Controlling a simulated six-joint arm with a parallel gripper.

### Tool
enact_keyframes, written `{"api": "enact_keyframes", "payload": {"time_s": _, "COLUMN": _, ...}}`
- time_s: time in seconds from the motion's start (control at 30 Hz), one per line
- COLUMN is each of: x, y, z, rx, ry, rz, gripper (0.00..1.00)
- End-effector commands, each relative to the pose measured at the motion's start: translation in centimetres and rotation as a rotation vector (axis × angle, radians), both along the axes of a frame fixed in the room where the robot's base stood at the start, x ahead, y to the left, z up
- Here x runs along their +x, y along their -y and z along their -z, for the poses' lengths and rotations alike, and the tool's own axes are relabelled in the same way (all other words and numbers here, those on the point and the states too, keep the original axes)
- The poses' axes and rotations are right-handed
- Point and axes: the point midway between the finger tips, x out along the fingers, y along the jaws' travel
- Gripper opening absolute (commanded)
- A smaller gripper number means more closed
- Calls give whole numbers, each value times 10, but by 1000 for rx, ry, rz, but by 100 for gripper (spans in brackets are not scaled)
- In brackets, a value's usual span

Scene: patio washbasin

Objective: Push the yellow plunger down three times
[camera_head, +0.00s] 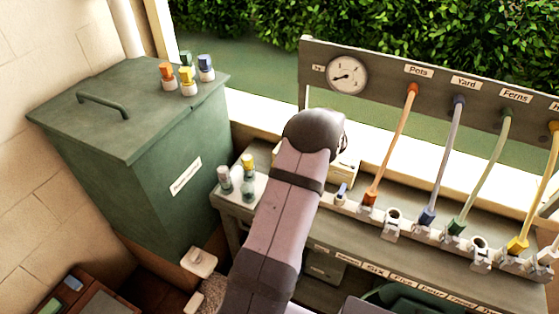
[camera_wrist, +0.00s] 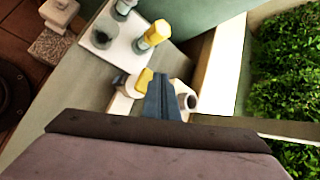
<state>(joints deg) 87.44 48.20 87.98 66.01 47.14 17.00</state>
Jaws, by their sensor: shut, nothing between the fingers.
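In the wrist view, a small yellow part (camera_wrist: 144,82) sticks up from a white fitting just left of my gripper (camera_wrist: 162,80). My gripper's blue-grey fingers are closed together, with nothing between them. They look very near the yellow part; I cannot tell whether they touch. A yellow-topped bottle (camera_wrist: 156,34) stands farther off on a white tray, and its yellow top shows in the head view (camera_head: 248,161). Which yellow part is the plunger is not clear. In the head view my own arm hides the fingers and the yellow part beside them.
Coloured hoses run to a row of fittings on the bench at the right, below a gauge (camera_head: 347,75).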

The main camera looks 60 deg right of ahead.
Motion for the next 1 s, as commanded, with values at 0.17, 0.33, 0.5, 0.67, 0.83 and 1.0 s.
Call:
{"api": "enact_keyframes", "payload": {"time_s": 0.17, "x": 0, "y": 0, "z": -1, "rx": 0, "ry": 0, "rz": 0, "gripper": 0}}
{"api": "enact_keyframes", "payload": {"time_s": 0.33, "x": 0, "y": 0, "z": -2, "rx": -1, "ry": 0, "rz": 0, "gripper": 0}}
{"api": "enact_keyframes", "payload": {"time_s": 0.5, "x": 0, "y": 0, "z": -11, "rx": -3, "ry": 1, "rz": 0, "gripper": 0}}
{"api": "enact_keyframes", "payload": {"time_s": 0.67, "x": 0, "y": 0, "z": -25, "rx": -1, "ry": 0, "rz": 0, "gripper": 0}}
{"api": "enact_keyframes", "payload": {"time_s": 0.83, "x": 0, "y": 0, "z": -40, "rx": -2, "ry": 0, "rz": -1, "gripper": 0}}
{"api": "enact_keyframes", "payload": {"time_s": 1.0, "x": 0, "y": 1, "z": -55, "rx": -2, "ry": 1, "rz": 0, "gripper": 0}}
